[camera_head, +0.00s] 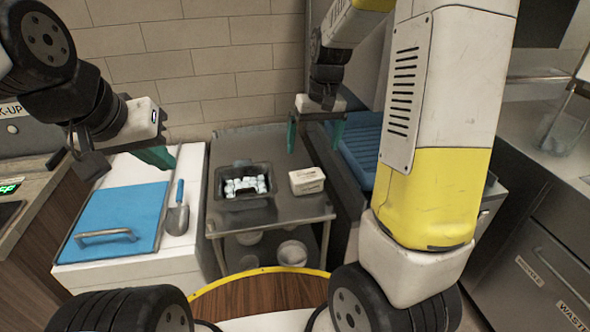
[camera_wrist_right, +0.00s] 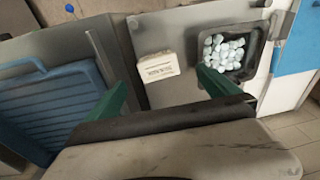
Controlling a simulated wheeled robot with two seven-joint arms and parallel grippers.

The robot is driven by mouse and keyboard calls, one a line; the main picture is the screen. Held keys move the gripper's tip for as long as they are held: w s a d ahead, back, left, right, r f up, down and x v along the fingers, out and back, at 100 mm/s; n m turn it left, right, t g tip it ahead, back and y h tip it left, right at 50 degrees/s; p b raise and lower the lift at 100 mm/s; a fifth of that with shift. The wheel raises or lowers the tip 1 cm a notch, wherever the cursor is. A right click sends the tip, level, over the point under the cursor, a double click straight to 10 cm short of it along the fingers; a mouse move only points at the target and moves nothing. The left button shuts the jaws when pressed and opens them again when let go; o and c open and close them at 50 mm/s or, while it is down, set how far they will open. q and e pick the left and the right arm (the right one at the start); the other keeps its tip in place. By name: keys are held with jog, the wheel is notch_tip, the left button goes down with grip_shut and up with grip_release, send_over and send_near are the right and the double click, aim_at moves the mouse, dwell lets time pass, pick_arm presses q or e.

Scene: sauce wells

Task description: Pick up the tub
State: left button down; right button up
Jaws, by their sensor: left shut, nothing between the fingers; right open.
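A small white tub (camera_head: 307,181) with dark print stands on the right part of the grey metal table (camera_head: 270,212). It also shows in the right wrist view (camera_wrist_right: 157,67), between and beyond the green fingertips. My right gripper (camera_head: 315,138) is open and empty, above and behind the tub, apart from it. It shows in the right wrist view too (camera_wrist_right: 162,78). My left gripper (camera_head: 157,156) is shut and empty, above the white counter at the left, well away from the tub.
A black bin (camera_head: 243,204) holding several pale pieces stands left of the tub. A blue lid (camera_head: 125,213) with a handle and a scoop (camera_head: 178,215) lie on the white counter. A blue ridged tray (camera_head: 362,158) is to the right. Pale containers (camera_head: 292,253) sit on the lower shelf.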

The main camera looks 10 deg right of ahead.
jog(key=g+h, duration=0.1)
send_over(307, 174)
jog(key=f, duration=0.6)
jog(key=shift+s+d+f, duration=0.15)
jog(key=shift+s+f, duration=0.05)
jog(key=shift+f, duration=0.15)
notch_tip(307, 174, down, 8)
jog(key=shift+w+r, duration=0.1)
jog(key=shift+r, duration=0.05)
jog(key=shift+c, duration=0.4)
jog(key=c, duration=1.4)
jog(key=shift+r, duration=0.1)
